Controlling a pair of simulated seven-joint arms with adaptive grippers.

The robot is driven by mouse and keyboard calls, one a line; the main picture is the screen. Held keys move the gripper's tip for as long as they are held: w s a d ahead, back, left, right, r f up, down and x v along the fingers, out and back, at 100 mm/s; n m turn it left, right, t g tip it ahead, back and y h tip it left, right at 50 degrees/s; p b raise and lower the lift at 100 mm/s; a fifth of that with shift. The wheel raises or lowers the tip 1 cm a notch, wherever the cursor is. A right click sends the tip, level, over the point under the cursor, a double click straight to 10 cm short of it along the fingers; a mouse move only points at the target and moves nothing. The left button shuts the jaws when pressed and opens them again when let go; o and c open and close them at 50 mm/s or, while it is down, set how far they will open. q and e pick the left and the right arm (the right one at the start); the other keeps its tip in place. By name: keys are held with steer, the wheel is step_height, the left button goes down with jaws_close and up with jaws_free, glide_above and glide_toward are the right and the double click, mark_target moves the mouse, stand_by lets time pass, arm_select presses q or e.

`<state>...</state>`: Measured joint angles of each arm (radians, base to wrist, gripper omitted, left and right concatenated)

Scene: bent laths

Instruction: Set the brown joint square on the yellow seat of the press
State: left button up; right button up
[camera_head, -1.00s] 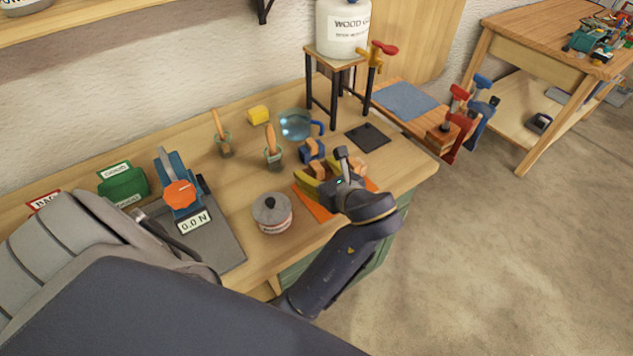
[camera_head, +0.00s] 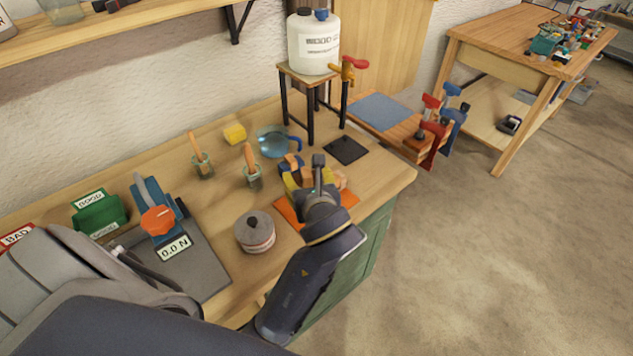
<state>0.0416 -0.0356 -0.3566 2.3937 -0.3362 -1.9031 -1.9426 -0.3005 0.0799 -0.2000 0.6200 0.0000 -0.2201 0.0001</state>
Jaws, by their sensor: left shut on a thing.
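My left gripper (camera_head: 318,178) is over the orange mat (camera_head: 287,212) near the bench's front right. It is shut on a piece that looks like the brown joint (camera_head: 336,179), whose light brown wood shows just right of the fingers. The gripper body hides most of the joint, so I cannot tell whether it touches anything below. A yellow part (camera_head: 291,186) shows close to the left of the gripper, partly hidden. The blue press (camera_head: 152,197) with an orange knob and a 0.0 N display stands farther left on a grey plate. I cannot make out a yellow seat on it.
A round tin (camera_head: 255,233) stands left of my forearm. Two brush jars (camera_head: 203,166), a yellow block (camera_head: 234,134) and a magnifier (camera_head: 273,141) are behind. A dark pad (camera_head: 345,150) lies near a stool holding a glue jug (camera_head: 313,45). A green bin (camera_head: 100,213) stands at left.

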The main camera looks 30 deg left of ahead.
arm_select(q)
steer(key=f, duration=0.1)
steer(key=s+a+f, duration=0.1)
steer(key=a, duration=0.1)
steer(key=shift+s+f+n+g+y, duration=0.25)
steer(key=shift+f+n+g+y, duration=0.15)
steer(key=shift+f, duration=2.8)
steer(key=shift+f, duration=0.15)
steer(key=o, duration=1.2)
steer(key=shift+r, duration=0.2)
steer(key=v, duration=1.2)
steer(key=shift+f, duration=0.15)
